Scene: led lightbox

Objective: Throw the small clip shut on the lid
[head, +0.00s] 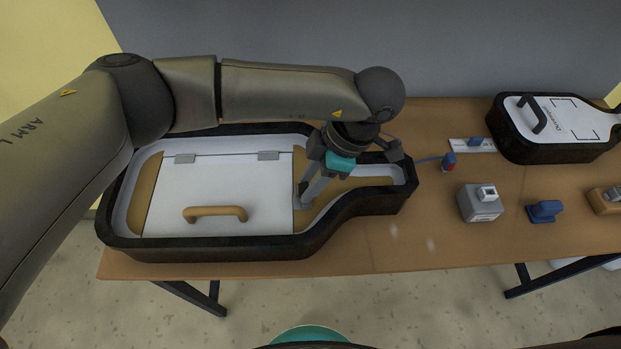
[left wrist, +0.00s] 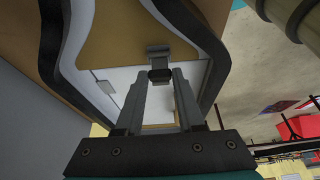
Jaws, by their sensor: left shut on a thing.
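The white lid (head: 190,190) lies closed, flat in the left, wide part of a black-rimmed case (head: 210,248), with a tan handle (head: 214,214) near its front edge. The small grey clip (left wrist: 158,53) sits at the lid's edge on the tan panel; in the head view my fingers mostly hide it at the lid's right edge. My left gripper (head: 303,200) points down there. In the left wrist view its fingertips (left wrist: 160,76) are shut on a small dark part of the clip. Whether the clip is latched cannot be told. My right gripper is not in view.
A grey switch box (head: 480,202), a blue block (head: 544,211) and a second, smaller case (head: 555,150) stand further right. Bare tabletop (head: 400,240) shows at the front.

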